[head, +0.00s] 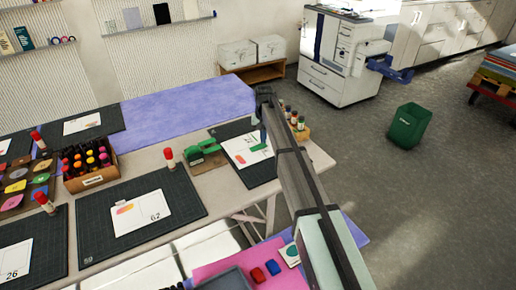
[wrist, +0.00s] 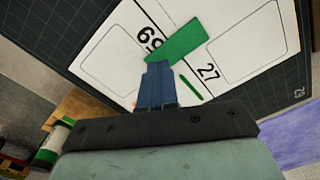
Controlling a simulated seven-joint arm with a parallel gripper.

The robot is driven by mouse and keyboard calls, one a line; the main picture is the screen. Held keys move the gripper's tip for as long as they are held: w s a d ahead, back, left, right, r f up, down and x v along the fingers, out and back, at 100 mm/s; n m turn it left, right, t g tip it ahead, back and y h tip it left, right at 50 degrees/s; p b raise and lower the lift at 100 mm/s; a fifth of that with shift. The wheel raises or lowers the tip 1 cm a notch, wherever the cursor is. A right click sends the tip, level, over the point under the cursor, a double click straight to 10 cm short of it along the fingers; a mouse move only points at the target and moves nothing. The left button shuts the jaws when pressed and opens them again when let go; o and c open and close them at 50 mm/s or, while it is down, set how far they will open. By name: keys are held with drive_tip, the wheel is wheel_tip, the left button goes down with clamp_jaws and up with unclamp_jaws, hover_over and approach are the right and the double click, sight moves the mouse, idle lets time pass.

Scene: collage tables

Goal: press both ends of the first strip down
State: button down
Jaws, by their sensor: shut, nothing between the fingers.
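A wide green strip (wrist: 185,40) lies slantwise across a white card (wrist: 125,30) marked 69 and 27 in the wrist view. A small thin green piece (wrist: 190,87) lies on the card beside the 27. My gripper (wrist: 158,65) is shut and empty, its blue fingertips at the strip's lower left end, partly hiding it. I cannot tell whether they touch it. In the head view the card (head: 238,146) lies on a dark mat (head: 262,172) at the table's right end, with the green strip (head: 258,156) on it. My gripper (head: 263,136) is over the card.
A green dispenser (head: 203,151) stands left of the mat. A rack of glue sticks (head: 298,130) is at the table's right end. Another mat (head: 95,235) with a card numbered 62 (head: 140,212) lies to the left. A box of bottles (head: 92,178) stands further left.

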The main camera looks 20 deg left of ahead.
drive_tip(key=shift+f, duration=0.85)
idle(0.8)
drive_tip(key=shift+r, duration=0.15)
drive_tip(key=shift+r, duration=3.35)
